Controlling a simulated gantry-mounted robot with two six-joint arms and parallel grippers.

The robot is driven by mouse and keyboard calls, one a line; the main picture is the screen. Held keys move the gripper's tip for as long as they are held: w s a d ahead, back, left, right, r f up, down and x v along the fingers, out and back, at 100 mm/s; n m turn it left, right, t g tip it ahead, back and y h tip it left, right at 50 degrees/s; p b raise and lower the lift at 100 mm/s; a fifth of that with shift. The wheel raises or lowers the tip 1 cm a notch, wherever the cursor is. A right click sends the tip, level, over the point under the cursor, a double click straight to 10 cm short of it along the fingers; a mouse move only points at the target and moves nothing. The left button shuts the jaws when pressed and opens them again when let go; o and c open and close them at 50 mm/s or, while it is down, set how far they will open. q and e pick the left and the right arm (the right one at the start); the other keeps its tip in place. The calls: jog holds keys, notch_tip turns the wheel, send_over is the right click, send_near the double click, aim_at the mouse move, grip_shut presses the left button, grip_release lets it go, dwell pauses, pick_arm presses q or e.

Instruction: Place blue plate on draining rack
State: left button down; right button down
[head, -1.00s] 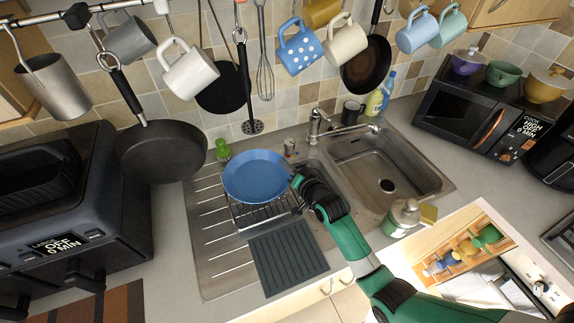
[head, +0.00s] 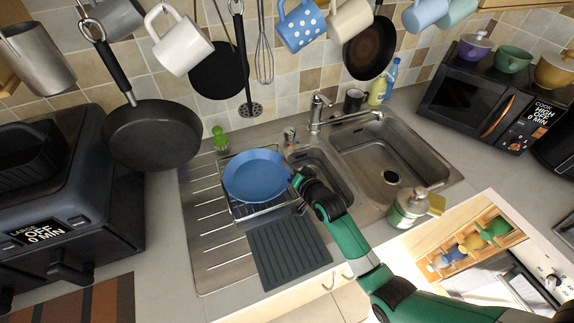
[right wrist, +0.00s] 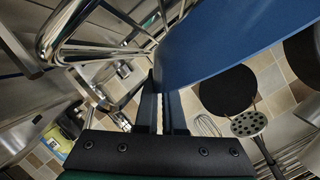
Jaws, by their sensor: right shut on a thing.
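The blue plate (head: 257,175) is tilted above the wire draining rack (head: 262,210) on the metal drainboard. In the head view, my right gripper (head: 298,184) is at the plate's right edge and shut on it. In the right wrist view, the plate (right wrist: 220,40) fills the upper right, its edge between the two dark fingers (right wrist: 163,92). The rack's wires (right wrist: 90,40) show close by at the upper left. I cannot tell whether the plate touches the rack, as the plate hides much of it. My left gripper is not in view.
A dark ribbed mat (head: 288,252) lies in front of the rack. The sink basin (head: 385,160) and tap (head: 318,112) are to the right. A soap dispenser (head: 408,208) stands by the sink. A frying pan (head: 152,132) and several mugs hang above.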

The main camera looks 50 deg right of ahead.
jog(key=shift+f+b, duration=0.3)
jog(key=c, duration=1)
grip_release()
jog(key=shift+o, duration=0.3)
jog(key=shift+f, duration=0.15)
jog(key=shift+s+a, duration=0.1)
jog(key=shift+s, duration=0.2)
jog(key=v, duration=1.1)
jog(key=shift+r+p, duration=0.3)
jog(key=shift+p, duration=0.1)
jog(key=shift+w, duration=0.1)
